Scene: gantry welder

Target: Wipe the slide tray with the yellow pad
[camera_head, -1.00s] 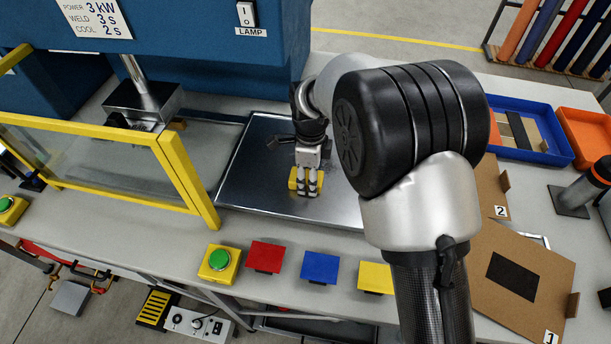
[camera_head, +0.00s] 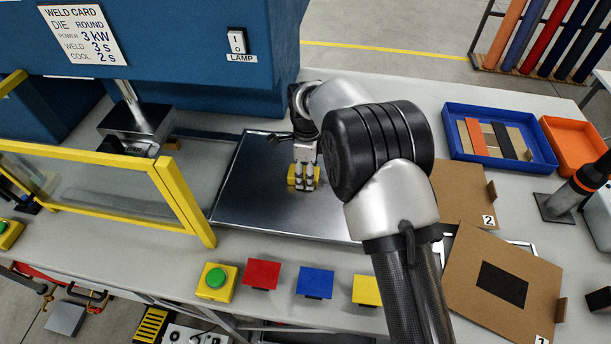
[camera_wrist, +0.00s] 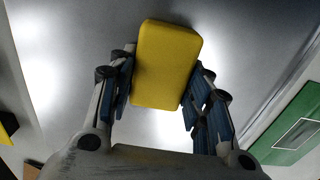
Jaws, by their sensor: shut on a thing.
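The slide tray (camera_head: 260,212) is a flat, shiny metal plate with a low rim in front of the blue machine. My gripper (camera_head: 303,180) points down over the tray's middle and is shut on the yellow pad (camera_head: 293,176). In the wrist view the yellow pad (camera_wrist: 166,64) sits between the two fingers (camera_wrist: 160,90), with the tray's bright surface behind it. The pad is at or just above the tray surface; I cannot tell whether it touches. My arm hides the tray's right part.
A yellow-framed clear guard (camera_head: 180,200) stands left of the tray. A blue bin (camera_head: 485,152), an orange bin (camera_head: 575,147) and cardboard panels (camera_head: 503,285) are at the right.

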